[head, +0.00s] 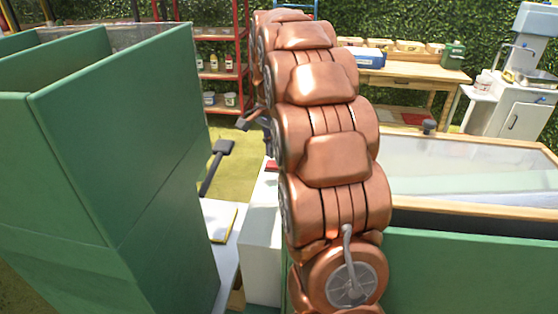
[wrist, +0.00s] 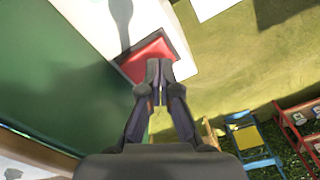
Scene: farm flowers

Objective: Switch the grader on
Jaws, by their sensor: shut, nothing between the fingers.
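In the wrist view a red rectangular piece (wrist: 150,55) is set on a white surface (wrist: 100,32); it may be the grader's switch, but I cannot tell for sure. A small bit of red (head: 271,165) also shows beside my arm in the head view. My gripper (wrist: 160,72) is shut and empty, its fingertips overlapping the near edge of the red piece in the picture. I cannot tell whether they touch. In the head view my gripper (head: 254,117) is partly hidden behind my copper arm. A white box (head: 262,245) stands beside the arm.
A tall green panelled unit (head: 120,160) stands close on the left. A green, wood-rimmed bin (head: 470,260) is on the right. A red shelf (head: 220,70) and wooden bench (head: 410,75) stand behind.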

